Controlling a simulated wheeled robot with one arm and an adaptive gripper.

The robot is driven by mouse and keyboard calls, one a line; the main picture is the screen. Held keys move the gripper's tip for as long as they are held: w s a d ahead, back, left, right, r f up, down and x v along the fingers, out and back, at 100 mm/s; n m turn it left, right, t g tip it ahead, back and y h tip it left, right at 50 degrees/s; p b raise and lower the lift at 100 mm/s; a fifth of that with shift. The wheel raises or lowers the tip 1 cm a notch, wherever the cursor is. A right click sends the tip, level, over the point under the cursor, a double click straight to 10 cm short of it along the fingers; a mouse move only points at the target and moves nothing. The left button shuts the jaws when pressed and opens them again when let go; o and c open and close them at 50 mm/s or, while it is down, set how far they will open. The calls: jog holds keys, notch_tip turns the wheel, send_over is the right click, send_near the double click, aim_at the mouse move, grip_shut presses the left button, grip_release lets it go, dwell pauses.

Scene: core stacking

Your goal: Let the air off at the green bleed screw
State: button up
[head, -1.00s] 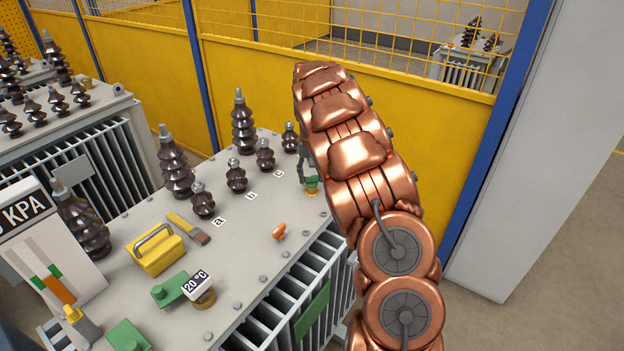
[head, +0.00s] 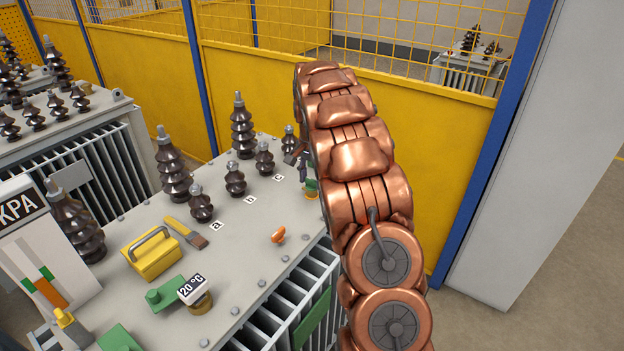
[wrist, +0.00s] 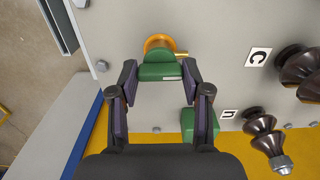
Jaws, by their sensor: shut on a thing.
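The green bleed screw (wrist: 160,66) sits on a round brass fitting (wrist: 158,42) near the edge of the grey transformer lid. In the wrist view my gripper (wrist: 159,76) has its two dark fingertips on either side of the green head, shut on it. In the head view the green screw (head: 311,186) shows as a small patch by the lid's far right edge, close left of my copper arm, which hides part of my gripper.
Ribbed bushings (head: 242,130) stand along the lid, with a, b, c labels. A yellow fence (head: 420,150) stands behind.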

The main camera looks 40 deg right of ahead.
aim_at(312, 179)
jog(key=shift+m, duration=0.3)
jog(key=o, duration=1.2)
jog(key=shift+c, duration=0.2)
notch_tip(312, 179, up, 12)
dwell(0.6)
